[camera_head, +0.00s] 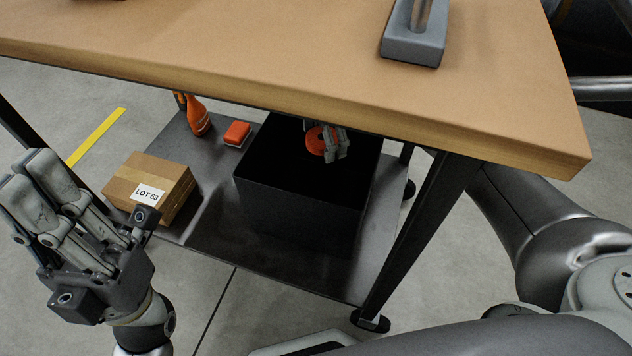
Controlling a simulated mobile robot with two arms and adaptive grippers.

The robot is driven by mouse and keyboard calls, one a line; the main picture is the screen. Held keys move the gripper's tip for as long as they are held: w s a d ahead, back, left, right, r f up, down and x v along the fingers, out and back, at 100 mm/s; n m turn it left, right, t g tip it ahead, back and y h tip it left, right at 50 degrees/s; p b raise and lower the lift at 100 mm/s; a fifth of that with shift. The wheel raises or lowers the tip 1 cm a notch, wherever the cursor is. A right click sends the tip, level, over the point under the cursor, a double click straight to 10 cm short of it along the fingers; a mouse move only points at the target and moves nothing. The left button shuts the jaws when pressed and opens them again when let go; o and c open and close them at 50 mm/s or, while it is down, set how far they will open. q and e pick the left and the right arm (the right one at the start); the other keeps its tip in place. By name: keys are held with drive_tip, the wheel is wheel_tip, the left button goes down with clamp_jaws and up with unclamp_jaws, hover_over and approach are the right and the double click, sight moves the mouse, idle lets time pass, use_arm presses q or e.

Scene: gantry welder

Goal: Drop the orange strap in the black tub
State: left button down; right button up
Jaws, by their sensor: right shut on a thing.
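The orange strap (315,140) shows as a rounded orange piece in the upper part of the black tub's opening. My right gripper (331,146) is shut on it, with grey fingers at its right side. The bench top hides the rest of that hand and its arm from above. The black tub (298,210) stands on the lower shelf under the bench, and its dark inside shows no other thing. I cannot tell how far the strap is above the tub's floor. My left gripper (88,198) is open and empty at the lower left, its fingers apart from the thumb.
On the lower shelf (225,235), left of the tub, are a cardboard box (140,180) marked LOT 63, an orange bottle (198,117) and a small orange-red block (237,133). The wooden bench top (290,50) overhangs the tub's back. A dark leg (420,230) stands at right.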

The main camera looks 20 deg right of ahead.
drive_tip(key=o, duration=0.9)
wheel_tip(320, 180, up, 8)
drive_tip(key=shift+f, duration=0.25)
